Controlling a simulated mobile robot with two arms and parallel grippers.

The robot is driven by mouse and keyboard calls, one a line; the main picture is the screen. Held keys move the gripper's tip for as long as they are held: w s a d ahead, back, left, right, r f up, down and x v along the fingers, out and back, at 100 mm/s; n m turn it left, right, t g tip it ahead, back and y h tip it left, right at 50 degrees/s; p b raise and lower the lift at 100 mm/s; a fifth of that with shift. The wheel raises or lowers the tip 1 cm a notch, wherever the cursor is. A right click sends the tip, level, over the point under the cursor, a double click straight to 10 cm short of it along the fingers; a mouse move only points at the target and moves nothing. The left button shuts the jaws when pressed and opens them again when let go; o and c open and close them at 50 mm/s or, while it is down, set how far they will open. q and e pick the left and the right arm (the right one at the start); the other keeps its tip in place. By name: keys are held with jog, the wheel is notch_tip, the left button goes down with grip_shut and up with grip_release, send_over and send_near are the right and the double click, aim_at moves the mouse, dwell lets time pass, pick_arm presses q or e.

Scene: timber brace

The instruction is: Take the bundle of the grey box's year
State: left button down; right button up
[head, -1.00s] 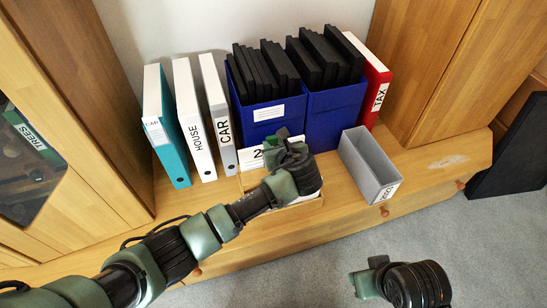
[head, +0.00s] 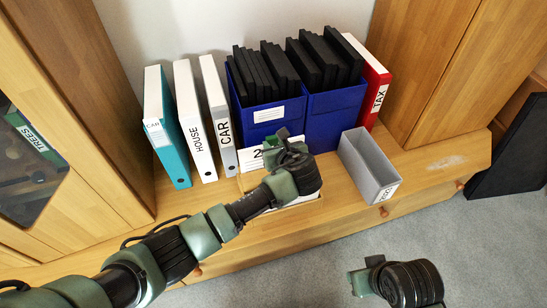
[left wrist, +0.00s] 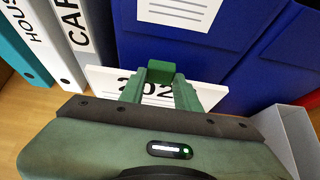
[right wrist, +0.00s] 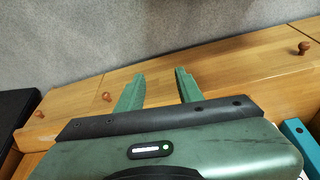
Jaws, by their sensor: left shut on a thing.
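A white bundle (left wrist: 205,88) with a large black number starting "202" stands in front of the blue files; its last digits are covered by my fingers. In the head view the bundle (head: 251,158) shows only a "2". My left gripper (left wrist: 160,76) is shut on the bundle's upper edge. The grey box (head: 366,165) stands open to the right of my left gripper, and the small label on its front is too small to read surely. My right gripper (right wrist: 158,76) is open and empty, over the floor in front of the cabinet.
Two blue files (head: 334,112) with black folders stand behind the bundle. Teal, white and grey binders (head: 219,120) stand to the left, a red TAX binder (head: 378,88) to the right. A pale open tray (head: 303,200) lies partly hidden under my left gripper.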

jog(key=p+x, duration=0.2)
jog(key=x, duration=0.1)
jog(key=shift+a+f+p, duration=0.1)
jog(key=shift+f+p, duration=0.05)
jog(key=shift+p, duration=0.15)
dwell(0.6)
jog(key=shift+f, duration=0.25)
